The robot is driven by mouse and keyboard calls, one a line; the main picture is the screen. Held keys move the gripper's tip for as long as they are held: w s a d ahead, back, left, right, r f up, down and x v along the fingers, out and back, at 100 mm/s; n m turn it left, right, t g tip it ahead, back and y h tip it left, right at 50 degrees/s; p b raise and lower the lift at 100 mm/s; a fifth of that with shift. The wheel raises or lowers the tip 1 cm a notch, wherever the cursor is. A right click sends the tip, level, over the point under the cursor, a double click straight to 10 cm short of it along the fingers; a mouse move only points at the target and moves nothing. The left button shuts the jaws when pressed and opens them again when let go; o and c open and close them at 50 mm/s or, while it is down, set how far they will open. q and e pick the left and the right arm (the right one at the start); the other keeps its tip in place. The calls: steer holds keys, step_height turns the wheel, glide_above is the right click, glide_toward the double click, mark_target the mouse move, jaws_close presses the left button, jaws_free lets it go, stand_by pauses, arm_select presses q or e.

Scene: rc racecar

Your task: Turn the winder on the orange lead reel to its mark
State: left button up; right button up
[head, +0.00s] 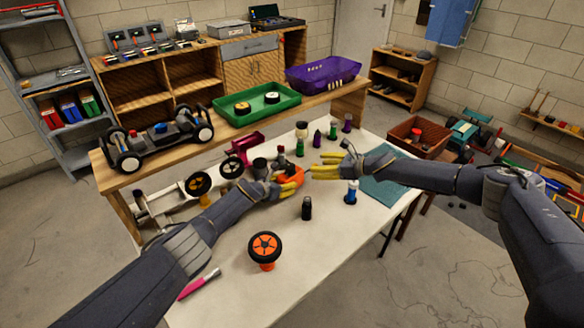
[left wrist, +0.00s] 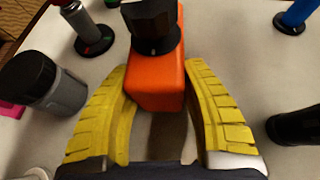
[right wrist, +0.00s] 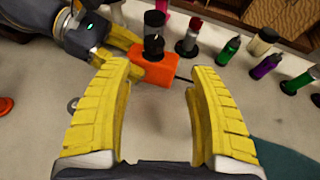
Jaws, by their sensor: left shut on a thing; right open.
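The orange lead reel (head: 291,177) is a small orange block on the white table. My left gripper (head: 284,189) is shut on its sides, with one yellow finger along each side in the left wrist view (left wrist: 155,88). The black winder (left wrist: 152,28) stands on top of the reel, with a small pale tick near its base. The winder also shows in the right wrist view (right wrist: 153,46). My right gripper (head: 319,166) is open and empty, just right of the reel. In the right wrist view the reel (right wrist: 152,71) appears beyond its fingertips, apart from them.
A black bottle (head: 307,208) and a blue-topped bottle (head: 351,192) stand nearby. Several bottles, including a green one (right wrist: 228,50), stand behind. An orange-rimmed wheel (head: 265,248) is at the front, beside a pink-handled tool (head: 198,284). The front right table is clear.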

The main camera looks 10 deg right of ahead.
mark_target(293, 167)
steer(key=x, duration=0.8)
steer(key=s+x, duration=0.1)
steer(key=x, duration=0.3)
steer(key=shift+w+a, duration=0.1)
steer(key=shift+a, duration=0.3)
steer(key=c, duration=1.2)
